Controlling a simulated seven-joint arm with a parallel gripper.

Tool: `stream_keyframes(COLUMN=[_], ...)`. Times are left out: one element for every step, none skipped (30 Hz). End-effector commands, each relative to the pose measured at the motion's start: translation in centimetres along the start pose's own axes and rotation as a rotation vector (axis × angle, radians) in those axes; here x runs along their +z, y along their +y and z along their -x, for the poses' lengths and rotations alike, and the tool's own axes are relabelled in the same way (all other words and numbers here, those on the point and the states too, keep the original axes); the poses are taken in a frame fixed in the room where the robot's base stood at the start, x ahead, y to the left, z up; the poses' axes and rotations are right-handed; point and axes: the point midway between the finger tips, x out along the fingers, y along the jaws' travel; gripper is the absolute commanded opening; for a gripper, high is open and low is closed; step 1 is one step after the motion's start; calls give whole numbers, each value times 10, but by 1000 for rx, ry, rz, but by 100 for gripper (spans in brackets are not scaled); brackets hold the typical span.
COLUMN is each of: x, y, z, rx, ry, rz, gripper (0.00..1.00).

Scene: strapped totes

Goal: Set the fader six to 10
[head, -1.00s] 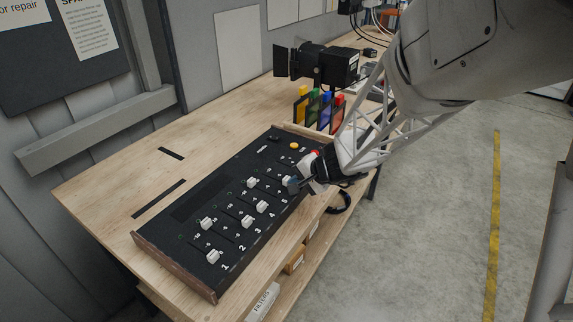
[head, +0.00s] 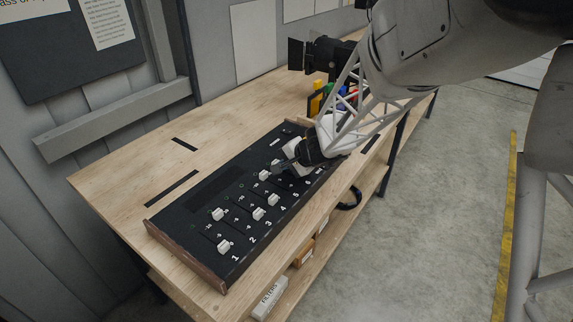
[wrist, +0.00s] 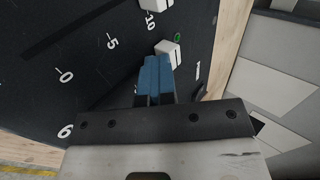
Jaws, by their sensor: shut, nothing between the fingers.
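The black fader console (head: 190,235) lies on the wooden bench with several white caps. In the wrist view, the white fader six cap (wrist: 168,52) sits at the far end of its scale, beside a green mark and near the "10" label. The printed "6" is at the near end. My gripper (wrist: 158,68) is shut, with its blue fingertips right against or just short of the cap on its near side; contact is not clear.
The fader five cap (head: 265,175) is close beside fader six; a neighbouring cap (wrist: 155,3) also shows at the wrist view's top edge. A black lamp (head: 325,55) and coloured filters (head: 316,100) stand behind the console. The bench's left part is clear.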

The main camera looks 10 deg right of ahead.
Motion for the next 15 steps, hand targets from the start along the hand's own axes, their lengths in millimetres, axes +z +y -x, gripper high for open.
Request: stream_keyframes(x=[0, 0, 0, 0, 0, 0, 0, 0, 0, 0, 0, 0, 0, 0, 0], y=[-1, -1, -1, -1, 0, 0, 0, 0, 1, 2, 3, 4, 5, 7, 9], z=[0, 0, 0, 0, 0, 0, 1, 1, 2, 3, 4, 5, 6, 8, 11], rx=[-1, -1, -1, -1, -1, -1, -1, -1, -1, -1, -1, -1, -1, -1, -1], ry=[0, 0, 0, 0, 0, 0, 0, 0, 0, 0, 0, 0, 0, 1, 1], rz=[0, 0, 0, 0, 0, 0, 0, 0, 0, 0, 0, 0, 0, -1, -1], gripper=[0, 0, 0, 0, 0, 0, 0, 0, 0, 0, 0, 0, 0, 0, 0])
